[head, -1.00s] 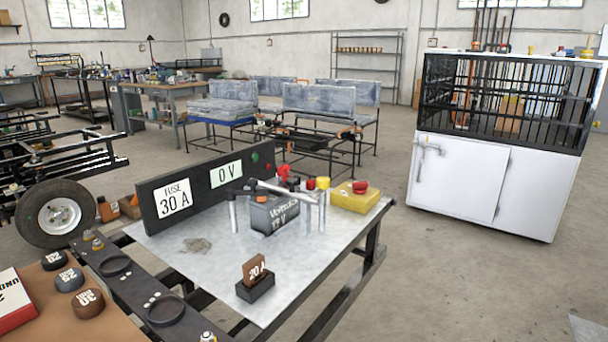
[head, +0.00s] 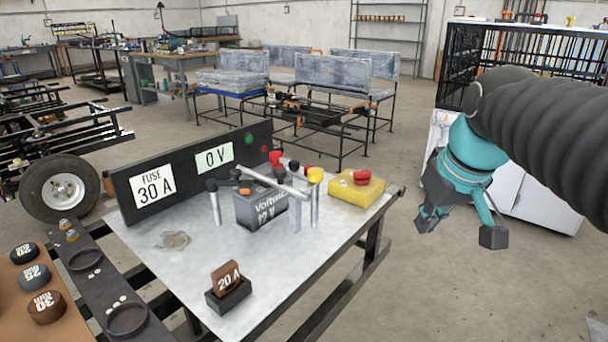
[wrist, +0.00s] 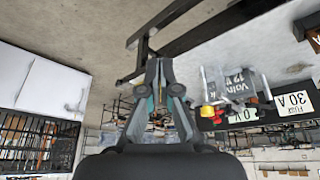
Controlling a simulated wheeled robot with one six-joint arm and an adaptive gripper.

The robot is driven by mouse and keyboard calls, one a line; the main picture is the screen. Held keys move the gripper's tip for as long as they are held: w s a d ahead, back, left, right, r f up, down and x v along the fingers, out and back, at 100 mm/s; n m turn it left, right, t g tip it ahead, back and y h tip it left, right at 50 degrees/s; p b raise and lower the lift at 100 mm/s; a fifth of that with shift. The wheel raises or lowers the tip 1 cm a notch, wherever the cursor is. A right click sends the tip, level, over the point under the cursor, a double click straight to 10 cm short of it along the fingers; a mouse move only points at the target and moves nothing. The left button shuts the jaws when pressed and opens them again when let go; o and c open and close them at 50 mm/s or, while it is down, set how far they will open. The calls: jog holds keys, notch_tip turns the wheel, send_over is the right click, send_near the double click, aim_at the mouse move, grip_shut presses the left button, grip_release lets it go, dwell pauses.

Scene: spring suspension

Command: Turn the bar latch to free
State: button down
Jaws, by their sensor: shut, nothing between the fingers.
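A pale grey bar (head: 285,181) lies across the top of the dark grey battery (head: 262,208) on the metal table (head: 190,275); I take it for the bar latch. Upright grey posts (head: 315,205) stand beside the battery. The battery also shows upside down in the wrist view (wrist: 234,84), with the posts beside it. My gripper (head: 428,220) hangs to the right of the table's right edge, well apart from the bar. In the wrist view its fingers (wrist: 159,64) are together and empty.
A yellow box with a red button (head: 357,190) sits right of the battery. A fuse in a black holder (head: 228,285) stands near the front edge. A black panel (head: 190,170) borders the table's back. A white cabinet (head: 535,205) stands behind my arm.

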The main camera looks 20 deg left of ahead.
jog(key=w+a+r+n+g, duration=0.1)
jog(key=w+a+r+n, duration=0.3)
jog(key=w+a, duration=0.5)
jog(key=n+g+y, duration=0.2)
jog(key=n, duration=0.2)
send_near(294, 189)
jog(key=shift+h, duration=0.3)
jog(key=x, duration=0.6)
jog(key=shift+w+a+f, duration=0.1)
jog(key=shift+a+f, duration=0.15)
jog(key=shift+a, duration=0.1)
